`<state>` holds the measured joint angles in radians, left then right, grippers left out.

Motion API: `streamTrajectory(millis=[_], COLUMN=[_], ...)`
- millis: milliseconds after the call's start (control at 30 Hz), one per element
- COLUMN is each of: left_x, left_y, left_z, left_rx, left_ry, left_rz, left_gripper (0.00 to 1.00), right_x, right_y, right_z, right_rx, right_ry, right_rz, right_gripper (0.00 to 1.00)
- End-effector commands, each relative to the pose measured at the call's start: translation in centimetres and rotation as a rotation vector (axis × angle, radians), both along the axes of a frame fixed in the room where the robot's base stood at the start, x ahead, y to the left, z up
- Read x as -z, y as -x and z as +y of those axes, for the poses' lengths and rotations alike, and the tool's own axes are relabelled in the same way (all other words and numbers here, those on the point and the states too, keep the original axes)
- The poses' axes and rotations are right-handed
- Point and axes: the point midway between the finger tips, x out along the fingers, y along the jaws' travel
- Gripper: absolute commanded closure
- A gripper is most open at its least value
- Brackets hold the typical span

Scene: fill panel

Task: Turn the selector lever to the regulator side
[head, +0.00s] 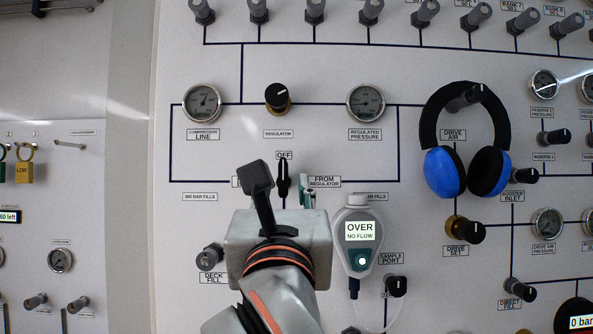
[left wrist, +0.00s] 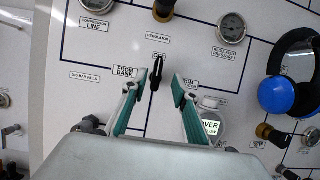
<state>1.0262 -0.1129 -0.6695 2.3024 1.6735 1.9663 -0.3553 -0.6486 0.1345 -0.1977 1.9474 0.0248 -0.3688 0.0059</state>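The selector lever (head: 284,178) is a slim black handle on the panel, upright with its tip at the OFF label (head: 284,155). It also shows in the left wrist view (left wrist: 156,73), between the FROM BANK label (left wrist: 124,72) and the FROM REGULATOR label. In the head view, the FROM REGULATOR label (head: 325,182) is right of the lever. My left gripper (left wrist: 159,82) is open, its green-padded fingers on either side of the lever, the left one closer. I cannot tell whether either touches. In the head view, my left gripper (head: 285,197) partly hides the lever's lower part. My right gripper is out of view.
A handheld analyser (head: 357,240) reading OVER, NO FLOW hangs just right of my left gripper. The regulator knob (head: 278,96) is above the lever, between two gauges. Blue headphones (head: 444,172) hang further right. The deck fill knob (head: 210,257) is at lower left.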

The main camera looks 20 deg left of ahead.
Motion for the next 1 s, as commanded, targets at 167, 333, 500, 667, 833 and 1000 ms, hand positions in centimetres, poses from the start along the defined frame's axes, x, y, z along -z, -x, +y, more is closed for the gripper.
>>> streamTrajectory(millis=[167, 333, 500, 667, 833, 1000], left_x=[-1.2, -2.1, -2.6, -2.7, -2.6, -2.6], left_y=[-2.4, -4.6, -5.9, -6.3, -6.2, -6.2], left_z=[0.9, 1.5, 1.9, 2.0, 2.0, 2.0], left_rx=[-0.009, -0.008, -0.008, -0.006, -0.006, -0.006], left_ry=[-0.004, -0.002, 0.000, 0.001, 0.001, 0.001], left_rz=[0.000, 0.001, 0.000, 0.000, 0.000, 0.000], left_gripper=[0.72, 0.72, 0.72, 0.72, 0.72, 1.00], right_x=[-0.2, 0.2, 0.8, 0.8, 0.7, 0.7], right_y=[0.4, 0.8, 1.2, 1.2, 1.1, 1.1], right_z=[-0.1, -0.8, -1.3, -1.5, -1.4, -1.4], right_rx=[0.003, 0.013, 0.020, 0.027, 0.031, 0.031], right_ry=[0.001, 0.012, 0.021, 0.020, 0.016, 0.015], right_rz=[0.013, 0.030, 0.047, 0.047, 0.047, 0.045], right_gripper=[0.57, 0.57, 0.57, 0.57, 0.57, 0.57])
